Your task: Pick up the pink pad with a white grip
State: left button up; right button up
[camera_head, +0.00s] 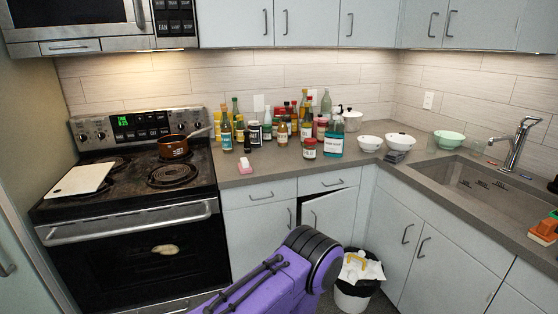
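A small pink and white item (245,166), which looks like the pink pad with a white grip, lies on the grey counter near its front edge. It is just right of the stove and in front of the bottles. It is too small to make out the grip clearly. Neither of my grippers is in view. A purple link of my own arm shows at the bottom middle, below the counter and apart from the pad.
Several bottles and jars, including a blue soap bottle (335,138), stand behind and right of the pad. The stove (133,222) carries a copper pan (173,149) and white board (80,180). Bowls (400,141), a sink (484,183) and a bin (354,298) are right.

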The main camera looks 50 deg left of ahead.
aim_at(244, 166)
jog(key=u, duration=0.15)
jog(key=i, duration=1.05)
jog(key=u, duration=1.15)
jog(key=i, duration=0.65)
jog(key=u, duration=0.75)
